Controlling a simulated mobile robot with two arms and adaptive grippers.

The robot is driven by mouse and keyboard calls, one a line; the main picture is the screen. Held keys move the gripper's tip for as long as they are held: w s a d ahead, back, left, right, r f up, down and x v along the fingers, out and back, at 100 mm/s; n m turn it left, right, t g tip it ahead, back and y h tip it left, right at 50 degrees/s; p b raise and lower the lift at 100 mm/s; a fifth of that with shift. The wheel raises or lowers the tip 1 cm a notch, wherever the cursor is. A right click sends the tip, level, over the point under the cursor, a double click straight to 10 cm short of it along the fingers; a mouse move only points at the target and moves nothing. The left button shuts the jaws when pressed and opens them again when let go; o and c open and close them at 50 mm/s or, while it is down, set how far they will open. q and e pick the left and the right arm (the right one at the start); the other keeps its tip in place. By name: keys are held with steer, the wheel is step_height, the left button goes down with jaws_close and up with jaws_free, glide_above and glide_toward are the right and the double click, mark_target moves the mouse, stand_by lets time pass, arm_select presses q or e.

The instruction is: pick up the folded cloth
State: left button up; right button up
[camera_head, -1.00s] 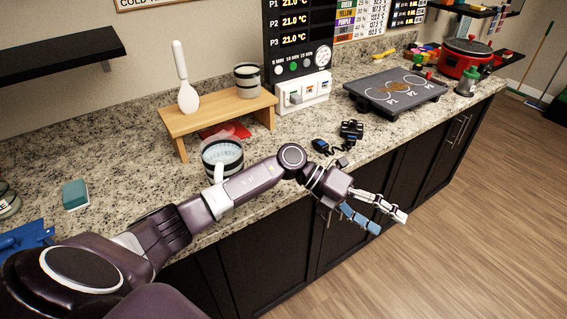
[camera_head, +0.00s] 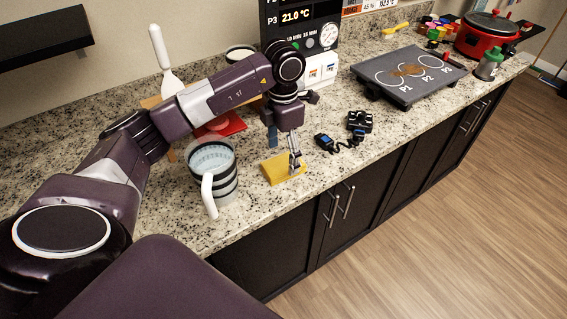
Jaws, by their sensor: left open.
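The folded cloth (camera_head: 279,172) is a flat yellow piece lying on the speckled counter near its front edge, to the right of a striped mug. My left gripper (camera_head: 284,156) is over it, pointing down, with its fingers apart. One finger is blue and the other grey; the grey fingertip is over the cloth, and I cannot tell whether it touches. The finger partly hides the cloth. My right gripper is not in view.
The striped mug (camera_head: 229,181), with its white handle forward, stands close left of the cloth. A red item (camera_head: 232,124) lies behind. Black gadgets with a cable (camera_head: 359,122) lie to the right, before a dark burner plate (camera_head: 424,88).

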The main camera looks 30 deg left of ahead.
mark_target(283, 162)
arm_select(q)
step_height(283, 162, down, 4)
steer(key=shift+r+p, duration=0.25)
steer(key=shift+p, duration=0.35)
steer(key=shift+f, duration=0.15)
steer(key=c, duration=1.2)
steer(key=shift+c, duration=0.2)
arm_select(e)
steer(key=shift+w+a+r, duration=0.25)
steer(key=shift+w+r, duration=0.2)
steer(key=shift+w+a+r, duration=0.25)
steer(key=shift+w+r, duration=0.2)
